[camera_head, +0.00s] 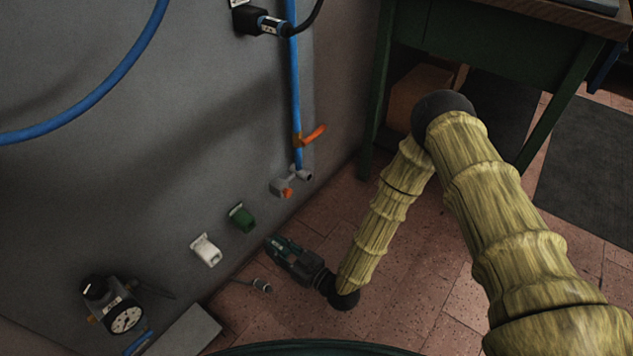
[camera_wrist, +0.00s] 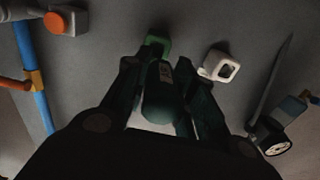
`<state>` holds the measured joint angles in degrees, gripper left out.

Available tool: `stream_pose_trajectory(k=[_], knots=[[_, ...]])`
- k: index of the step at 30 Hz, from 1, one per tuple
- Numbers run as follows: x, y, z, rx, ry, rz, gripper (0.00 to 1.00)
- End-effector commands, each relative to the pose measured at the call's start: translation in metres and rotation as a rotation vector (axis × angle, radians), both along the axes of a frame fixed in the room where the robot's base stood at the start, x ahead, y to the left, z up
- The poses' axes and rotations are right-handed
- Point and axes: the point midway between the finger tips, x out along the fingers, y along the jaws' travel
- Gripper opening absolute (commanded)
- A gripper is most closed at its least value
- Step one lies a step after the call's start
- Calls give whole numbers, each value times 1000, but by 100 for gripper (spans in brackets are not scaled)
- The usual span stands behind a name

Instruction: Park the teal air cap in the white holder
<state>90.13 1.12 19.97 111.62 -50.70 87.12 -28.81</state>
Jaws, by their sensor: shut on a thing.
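My gripper (camera_head: 277,245) is low in front of the grey panel, right of and below the holders in the head view. In the wrist view, my gripper (camera_wrist: 160,78) is shut on the dark teal air cap (camera_wrist: 159,100), which has a small label and lies between the fingers. The head view barely shows the cap among the fingers.
A green holder (camera_head: 242,218) sits beside the white one, also in the wrist view (camera_wrist: 155,46) beyond the fingertips. A pressure gauge (camera_head: 126,319) is at lower left. A valve (camera_head: 289,186) and blue pipe (camera_head: 294,95) are above.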

Motion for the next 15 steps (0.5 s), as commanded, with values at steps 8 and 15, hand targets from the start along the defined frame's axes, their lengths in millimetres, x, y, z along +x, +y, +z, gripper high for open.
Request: stream_pose_trajectory(k=[8, 15], knots=[[-14, 9, 0, -1, 2, -1, 0], [-25, 18, 1, 0, 0, -2, 0]])
